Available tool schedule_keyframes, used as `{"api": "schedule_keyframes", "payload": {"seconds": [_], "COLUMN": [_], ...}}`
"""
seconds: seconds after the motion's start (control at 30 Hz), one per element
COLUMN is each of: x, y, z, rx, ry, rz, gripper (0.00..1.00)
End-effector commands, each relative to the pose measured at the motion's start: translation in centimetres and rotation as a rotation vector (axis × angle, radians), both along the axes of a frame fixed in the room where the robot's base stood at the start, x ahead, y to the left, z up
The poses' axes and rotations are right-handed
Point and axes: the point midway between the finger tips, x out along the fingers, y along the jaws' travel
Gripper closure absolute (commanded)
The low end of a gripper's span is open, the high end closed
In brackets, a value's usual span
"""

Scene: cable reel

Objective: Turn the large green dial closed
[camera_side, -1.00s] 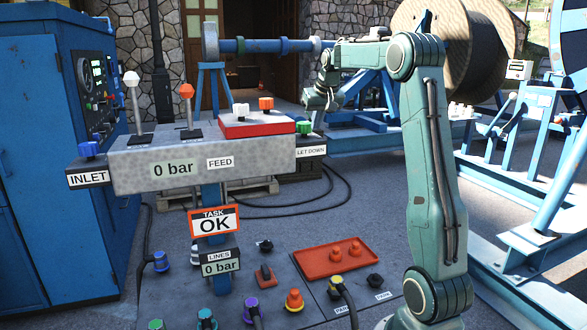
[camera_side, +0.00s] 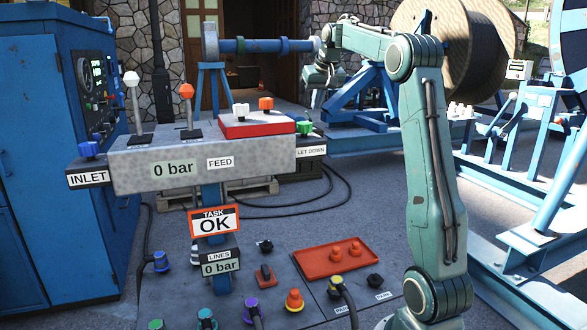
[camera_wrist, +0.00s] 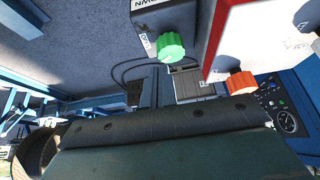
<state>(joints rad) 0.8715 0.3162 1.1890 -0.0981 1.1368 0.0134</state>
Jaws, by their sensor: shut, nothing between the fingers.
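The green dial (camera_side: 304,127) sits on the LET DOWN block (camera_side: 310,151) at the right end of the grey valve block (camera_side: 210,163). In the wrist view the green dial (camera_wrist: 170,46) is at upper centre. The side view does not show its turn angle clearly. My gripper (camera_side: 318,82) is above and behind the dial, apart from it, shut and empty. Its fingertips are small and hard to make out. The grey block's sign reads 0 bar, and the sign below reads TASK OK (camera_side: 214,222).
A red block with a white knob (camera_side: 240,110) and an orange knob (camera_side: 266,103) stands beside the dial. White and orange levers (camera_side: 187,107) rise at left. The blue INLET knob (camera_side: 89,149) is at far left. A red tray (camera_side: 318,268) lies below. Space right of the dial looks clear.

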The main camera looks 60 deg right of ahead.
Motion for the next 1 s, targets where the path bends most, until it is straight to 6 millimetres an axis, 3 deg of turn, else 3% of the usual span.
{"api": "schedule_keyframes", "payload": {"seconds": [0.27,0.6,1.0], "x": [0.4,2.7,2.7], "y": [0.3,2.2,2.2], "z": [0.1,1.0,0.3], "rx": [0.0,0.0,0.0], "ry": [0.0,-0.001,0.0], "rz": [0.001,0.001,0.0], "gripper": [1.0,1.0,1.0]}}
